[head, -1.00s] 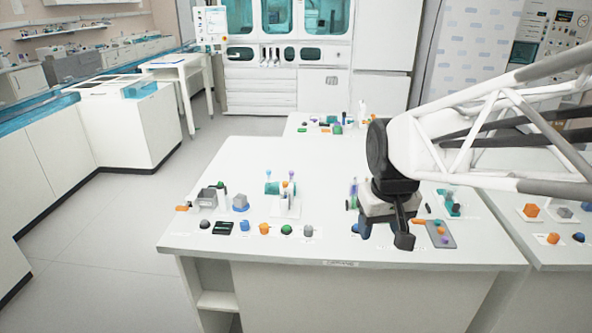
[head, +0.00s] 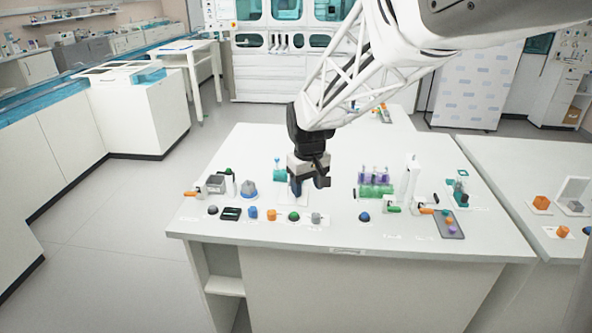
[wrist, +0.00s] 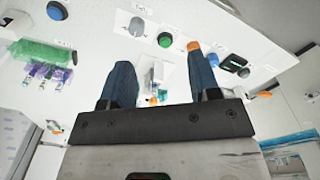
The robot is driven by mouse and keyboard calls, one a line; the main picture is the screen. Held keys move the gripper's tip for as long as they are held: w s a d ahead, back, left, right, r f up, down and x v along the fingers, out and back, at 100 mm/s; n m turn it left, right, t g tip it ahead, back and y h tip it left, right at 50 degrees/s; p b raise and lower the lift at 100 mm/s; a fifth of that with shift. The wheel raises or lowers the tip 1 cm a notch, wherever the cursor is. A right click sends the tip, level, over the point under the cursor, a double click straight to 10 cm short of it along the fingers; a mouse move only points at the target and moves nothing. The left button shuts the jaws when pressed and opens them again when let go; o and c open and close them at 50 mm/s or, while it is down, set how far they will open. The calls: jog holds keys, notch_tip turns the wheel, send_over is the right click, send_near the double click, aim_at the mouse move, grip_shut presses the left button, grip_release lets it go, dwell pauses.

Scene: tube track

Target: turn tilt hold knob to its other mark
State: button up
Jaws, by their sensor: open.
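A grey knob (head: 316,218) sits on the front row of the white table. In the wrist view the grey knob (wrist: 137,27) stands on a pale plate with small marks. Its label is too small to read, so I cannot tell for sure that it is the tilt hold knob. My gripper (head: 296,190) is above the table behind the front row. In the wrist view my gripper (wrist: 158,60) has its two dark blue fingers apart with nothing between them. The grey knob lies beyond the fingertips, apart from them.
A green button (head: 294,216), an orange knob (head: 271,214) and a black display (head: 231,214) share the front row. A blue button (head: 364,216) is to the right. A green rack (head: 376,191) with purple-marked tubes stands behind it.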

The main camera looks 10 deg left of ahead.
jog(key=n, duration=0.2)
send_over(272, 212)
jog(key=shift+g, duration=0.3)
notch_tip(272, 212, down, 7)
jog(key=shift+w+f, duration=0.1)
jog(key=shift+f, duration=0.1)
jog(key=shift+f, duration=0.1)
jog(key=shift+f, duration=3.8)
jog(key=c, duration=0.9)
